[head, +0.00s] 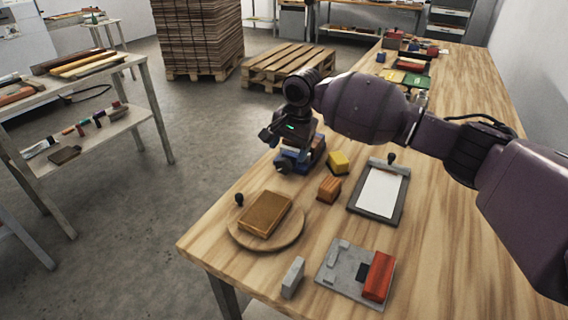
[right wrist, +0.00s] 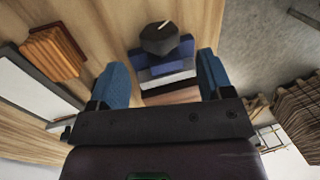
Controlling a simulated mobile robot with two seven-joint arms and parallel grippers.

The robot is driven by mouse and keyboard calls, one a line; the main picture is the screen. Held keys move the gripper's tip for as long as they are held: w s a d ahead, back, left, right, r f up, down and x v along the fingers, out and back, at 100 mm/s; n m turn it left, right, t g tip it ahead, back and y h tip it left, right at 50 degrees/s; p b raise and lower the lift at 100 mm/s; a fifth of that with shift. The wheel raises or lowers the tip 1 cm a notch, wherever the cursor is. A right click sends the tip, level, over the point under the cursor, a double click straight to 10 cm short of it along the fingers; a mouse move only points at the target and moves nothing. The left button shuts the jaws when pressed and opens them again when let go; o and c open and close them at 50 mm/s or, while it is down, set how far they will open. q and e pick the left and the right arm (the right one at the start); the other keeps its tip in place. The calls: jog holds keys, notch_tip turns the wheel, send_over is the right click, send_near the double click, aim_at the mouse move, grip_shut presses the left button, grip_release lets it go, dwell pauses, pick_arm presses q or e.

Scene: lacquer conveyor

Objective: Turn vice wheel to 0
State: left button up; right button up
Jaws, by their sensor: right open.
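The blue vice (head: 312,157) stands near the left edge of the wooden table, partly hidden by my right gripper (head: 283,135). Its dark wheel (head: 283,165) shows low on its near side. In the right wrist view, the wheel (right wrist: 162,38) is a dark faceted knob with a thin pale mark on top, in front of the blue vice body (right wrist: 165,68). My right gripper (right wrist: 163,78) is open, with one blue finger on each side of the vice body. The wheel lies beyond the fingertips, and nothing is held. My left gripper is not in view.
A yellow block (head: 338,162) and an orange block (head: 329,189) sit close to the right of the vice. A clipboard (head: 397,208), a round board (head: 290,240) with a brown block, and a grey fixture (head: 338,278) lie nearer.

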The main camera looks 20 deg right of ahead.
aim_at(286, 159)
jog(key=f, duration=0.3)
jog(key=f+b, duration=0.1)
jog(key=shift+w+a+f, duration=0.15)
jog(key=shift+w+a, duration=0.1)
jog(key=shift+w, duration=0.05)
jog(key=shift+w+f, duration=0.1)
jog(key=shift+f, duration=0.35)
jog(key=shift+a, duration=0.1)
